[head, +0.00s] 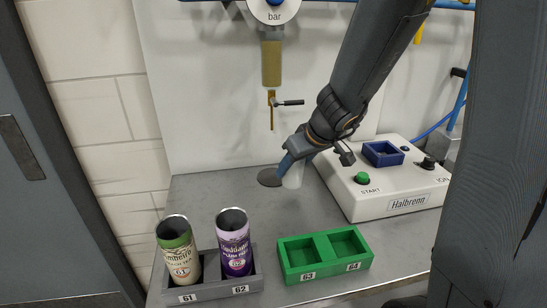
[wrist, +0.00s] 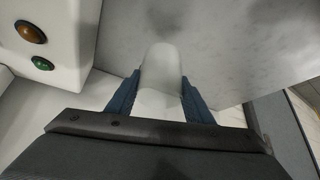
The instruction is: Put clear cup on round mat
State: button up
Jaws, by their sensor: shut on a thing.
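The clear cup (head: 293,177) is pale and see-through, and it is held in my gripper (head: 284,165) just right of the round mat. In the wrist view the cup (wrist: 161,72) sits between the two blue fingers of my gripper (wrist: 160,92), which are shut on its sides. The round mat (head: 268,177) is a dark disc on the grey table, partly hidden by my gripper. I cannot tell whether the cup's base touches the table.
A white machine (head: 385,190) with a green START button stands right of the cup. A tap (head: 272,105) hangs on the wall above the mat. In front are a grey holder (head: 213,286) with two cans and an empty green holder (head: 321,271). The table (head: 200,187) is clear left of the mat.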

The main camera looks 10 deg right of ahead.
jog(key=w+a+p, duration=0.1)
jog(key=w, duration=0.2)
jog(key=w+a+p, duration=0.1)
jog(key=w+p, duration=0.1)
jog(key=w, duration=0.1)
jog(key=w+a+p, duration=0.1)
jog(key=w+p, duration=0.1)
jog(key=w, duration=0.1)
jog(key=shift+w+a, duration=0.15)
jog(key=shift+a, duration=0.1)
jog(key=shift+f+b, duration=0.45)
jog(key=shift+f, duration=1.3)
jog(key=shift+f, duration=0.15)
jog(key=o, duration=1)
jog(key=shift+o, duration=0.2)
